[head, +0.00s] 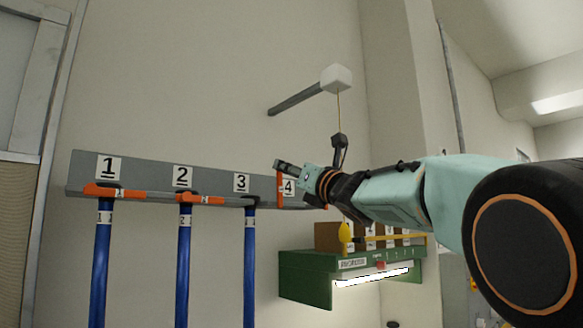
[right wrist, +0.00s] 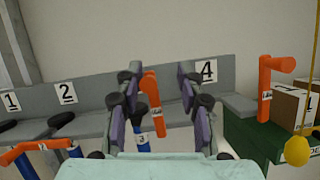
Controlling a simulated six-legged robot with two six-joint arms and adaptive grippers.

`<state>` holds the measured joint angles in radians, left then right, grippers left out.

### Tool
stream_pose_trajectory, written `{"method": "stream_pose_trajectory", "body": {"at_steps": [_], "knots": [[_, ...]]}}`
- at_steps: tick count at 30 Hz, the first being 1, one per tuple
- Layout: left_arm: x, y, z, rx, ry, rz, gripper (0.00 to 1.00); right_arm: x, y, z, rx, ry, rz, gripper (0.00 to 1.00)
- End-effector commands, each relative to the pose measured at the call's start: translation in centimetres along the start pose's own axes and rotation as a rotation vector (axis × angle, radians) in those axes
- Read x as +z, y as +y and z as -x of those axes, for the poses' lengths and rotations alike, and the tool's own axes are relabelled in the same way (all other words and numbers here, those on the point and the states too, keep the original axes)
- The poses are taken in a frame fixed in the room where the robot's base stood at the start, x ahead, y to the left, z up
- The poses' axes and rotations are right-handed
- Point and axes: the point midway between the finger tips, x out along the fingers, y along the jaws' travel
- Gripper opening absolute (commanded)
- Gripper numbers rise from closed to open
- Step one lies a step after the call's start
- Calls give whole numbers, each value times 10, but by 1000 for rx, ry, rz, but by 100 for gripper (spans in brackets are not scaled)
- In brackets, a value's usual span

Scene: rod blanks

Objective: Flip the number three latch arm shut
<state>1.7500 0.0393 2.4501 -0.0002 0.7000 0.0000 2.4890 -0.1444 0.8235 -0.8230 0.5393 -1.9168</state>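The number three latch arm (head: 279,187) is orange and stands upright on the grey rail, right of the 3 sign (head: 241,182). In the right wrist view the latch arm (right wrist: 152,97) shows between the two fingers of my right gripper (right wrist: 160,78), which are spread apart. I cannot tell whether they touch it. In the head view my right gripper (head: 292,168) is beside the top of this arm. The blue number three rod (head: 249,270) hangs below the rail; its tag (right wrist: 143,138) shows in the wrist view. My left gripper is out of view.
The latch arms at 1 (head: 125,193) and 2 (head: 205,199) lie flat across their rods. The number four latch arm (right wrist: 265,88) stands upright at right. A green shelf (head: 305,276) with boxes is below right. A yellow weight (head: 345,233) hangs on a cord near my right arm.

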Motion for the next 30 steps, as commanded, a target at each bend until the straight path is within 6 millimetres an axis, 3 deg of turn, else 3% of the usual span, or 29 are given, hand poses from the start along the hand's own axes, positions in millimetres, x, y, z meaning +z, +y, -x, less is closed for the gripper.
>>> {"method": "stream_pose_trajectory", "body": {"at_steps": [5,18,30], "knots": [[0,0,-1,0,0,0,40,-2,0,0,-1,1,0,38],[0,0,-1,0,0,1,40,-1,-1,1,-2,1,-1,0],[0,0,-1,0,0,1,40,-2,-1,1,-2,3,-2,0]]}}
